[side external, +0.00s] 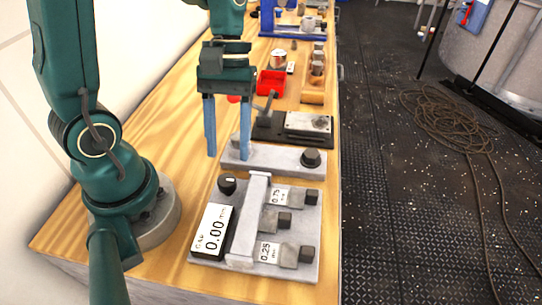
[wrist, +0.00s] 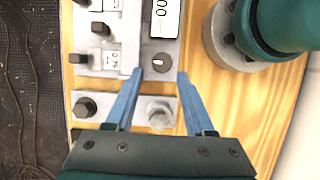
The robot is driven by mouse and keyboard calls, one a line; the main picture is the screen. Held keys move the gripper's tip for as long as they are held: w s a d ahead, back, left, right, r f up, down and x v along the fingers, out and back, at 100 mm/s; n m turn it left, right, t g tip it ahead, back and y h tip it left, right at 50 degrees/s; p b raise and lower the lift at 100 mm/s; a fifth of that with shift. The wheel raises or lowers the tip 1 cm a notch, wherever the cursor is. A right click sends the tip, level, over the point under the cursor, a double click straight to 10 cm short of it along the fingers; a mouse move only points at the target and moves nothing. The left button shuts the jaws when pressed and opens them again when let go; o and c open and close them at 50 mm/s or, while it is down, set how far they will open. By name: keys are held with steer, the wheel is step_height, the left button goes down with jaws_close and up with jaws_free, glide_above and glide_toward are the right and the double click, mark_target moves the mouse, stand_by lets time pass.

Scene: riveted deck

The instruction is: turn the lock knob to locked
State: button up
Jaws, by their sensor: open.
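A black round knob (side external: 227,184) with a white mark, which I take as the lock knob, sits at the back left corner of a grey gauge plate (side external: 305,230). In the wrist view the knob (wrist: 162,62) lies between the lines of the fingers, just beyond their tips, with its mark roughly sideways. My gripper (side external: 228,156) is open and empty, fingers pointing down, above the smaller grey plate behind the gauge plate. It also shows in the wrist view (wrist: 160,74). The fingers appear apart from the knob. No locked label is readable.
The gauge plate carries a display (side external: 211,233) reading 0.00, a raised bar and several black-ended blocks. Behind stand a black clamp fixture (side external: 268,125) and a red bin (side external: 271,83).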

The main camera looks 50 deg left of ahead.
mark_target(227, 179)
steer(key=shift+s+f, duration=0.2)
steer(key=shift+f, duration=0.35)
steer(key=shift+x, duration=2.25)
jaws_close()
